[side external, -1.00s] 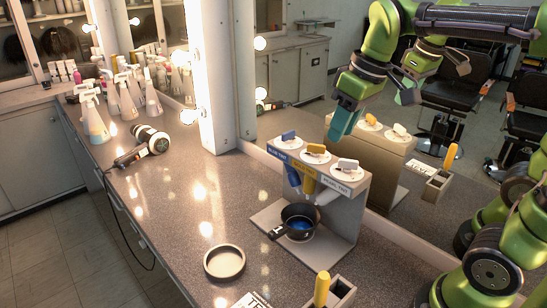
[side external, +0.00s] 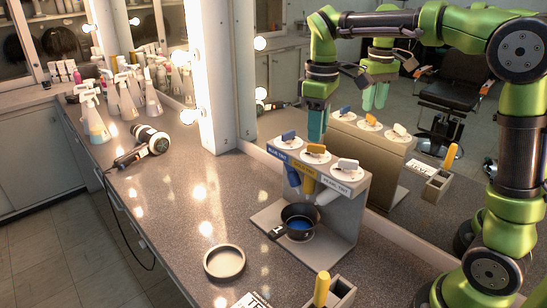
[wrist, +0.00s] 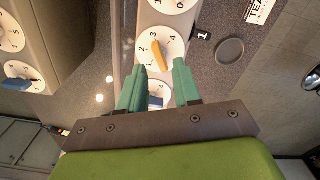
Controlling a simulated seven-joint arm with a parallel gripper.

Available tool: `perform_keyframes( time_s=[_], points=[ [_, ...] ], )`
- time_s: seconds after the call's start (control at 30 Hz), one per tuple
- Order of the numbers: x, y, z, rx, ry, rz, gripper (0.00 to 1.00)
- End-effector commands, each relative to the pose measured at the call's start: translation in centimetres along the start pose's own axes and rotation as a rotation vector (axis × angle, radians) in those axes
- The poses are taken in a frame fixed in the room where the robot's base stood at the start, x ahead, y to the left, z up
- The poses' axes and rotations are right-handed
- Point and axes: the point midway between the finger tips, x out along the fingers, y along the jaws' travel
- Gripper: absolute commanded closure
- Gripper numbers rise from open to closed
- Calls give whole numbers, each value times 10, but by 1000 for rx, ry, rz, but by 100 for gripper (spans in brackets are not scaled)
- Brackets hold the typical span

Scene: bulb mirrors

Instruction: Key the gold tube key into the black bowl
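The gold tube key (side external: 316,149) stands on the middle dial on top of the grey dispenser (side external: 349,217), between a blue key (side external: 289,136) and a white key (side external: 346,164). My gripper (side external: 316,139) is open and empty, its teal fingers pointing down just above the dispenser's top near the gold key. In the wrist view, the gold key (wrist: 159,56) shows between the two fingertips (wrist: 159,64) on a numbered white dial; I see no contact. The blue key (wrist: 156,101) is partly hidden by my gripper. The black bowl (side external: 284,219) sits under the tubes with something blue inside.
A mirror behind the dispenser reflects it and my arm. A round grey dish (side external: 224,262) lies in front on the counter. A holder with a yellow-handled tool (side external: 322,289) stands at the front. A hair dryer (side external: 148,142) and spray bottles (side external: 95,118) are farther left, with clear counter between.

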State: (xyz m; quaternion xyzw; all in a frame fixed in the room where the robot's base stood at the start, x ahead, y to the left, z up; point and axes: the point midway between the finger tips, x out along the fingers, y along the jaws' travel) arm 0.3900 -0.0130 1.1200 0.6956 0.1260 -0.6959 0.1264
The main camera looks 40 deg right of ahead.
Motion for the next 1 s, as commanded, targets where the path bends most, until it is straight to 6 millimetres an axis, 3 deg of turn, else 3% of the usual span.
perform_keyframes(
  time_s=[0.17,0.83,0.87,1.0],
  points=[
    [22,0,0,1,-2,-2,67],
    [30,0,0,0,0,0,67],
    [30,0,0,0,0,0,69],
    [30,0,0,1,0,0,90]
  ],
)
